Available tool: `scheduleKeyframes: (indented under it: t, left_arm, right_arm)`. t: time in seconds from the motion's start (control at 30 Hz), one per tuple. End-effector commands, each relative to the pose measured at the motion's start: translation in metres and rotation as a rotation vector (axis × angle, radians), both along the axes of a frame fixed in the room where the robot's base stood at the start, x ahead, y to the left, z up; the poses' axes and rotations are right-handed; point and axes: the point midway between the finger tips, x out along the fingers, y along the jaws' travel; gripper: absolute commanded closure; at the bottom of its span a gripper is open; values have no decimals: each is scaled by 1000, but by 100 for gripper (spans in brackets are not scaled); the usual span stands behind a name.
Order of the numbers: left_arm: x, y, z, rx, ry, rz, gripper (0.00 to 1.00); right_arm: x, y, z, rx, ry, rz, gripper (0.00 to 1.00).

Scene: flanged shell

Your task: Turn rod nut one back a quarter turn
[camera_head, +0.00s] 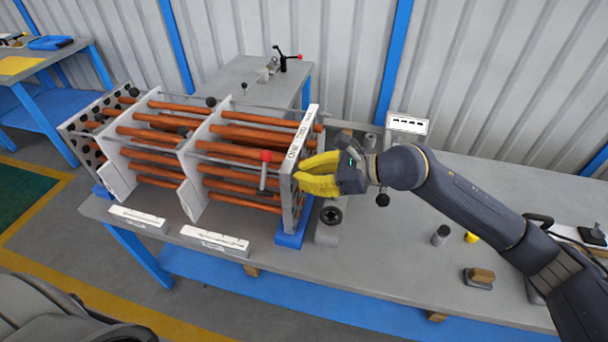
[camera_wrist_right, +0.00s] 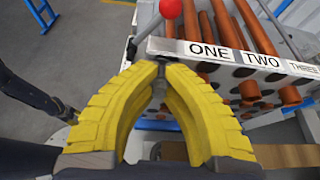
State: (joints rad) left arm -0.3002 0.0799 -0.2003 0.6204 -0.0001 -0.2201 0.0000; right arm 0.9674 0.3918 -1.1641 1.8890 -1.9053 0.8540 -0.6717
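The flanged shell is a frame of copper-coloured tubes (camera_head: 240,132) between pale plates, with an end plate (camera_head: 293,200) on its right side. A label strip (camera_wrist_right: 235,55) on that plate reads ONE, TWO, THREE. My right gripper (camera_head: 303,176), with yellow ribbed fingers, is at the outer face of the end plate. In the right wrist view its fingertips (camera_wrist_right: 161,68) close around a small grey rod end with its nut (camera_wrist_right: 160,84), below and left of the word ONE. The fingers hide much of the nut, and its turn angle cannot be read. My left gripper is not in view.
A lever with a red knob (camera_head: 266,156) stands at the near side of the end plate; the knob also shows in the right wrist view (camera_wrist_right: 170,9). A grey block with a dark round socket (camera_head: 331,215) stands beside the plate. Small parts lie right on the bench (camera_head: 400,260).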

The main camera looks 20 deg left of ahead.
Motion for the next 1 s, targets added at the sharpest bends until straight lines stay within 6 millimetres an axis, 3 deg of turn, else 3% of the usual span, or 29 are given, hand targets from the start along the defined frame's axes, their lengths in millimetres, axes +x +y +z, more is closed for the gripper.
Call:
scheduleKeyframes:
  t: [0.4,0.83,1.0]
  left_arm:
    - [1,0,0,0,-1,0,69]
    - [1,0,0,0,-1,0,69]
    - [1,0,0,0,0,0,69]
  right_arm:
    - [-2,1,0,14,-342,1,100]
    - [-2,1,0,15,-392,1,100]
    - [-2,1,0,14,-391,1,77]
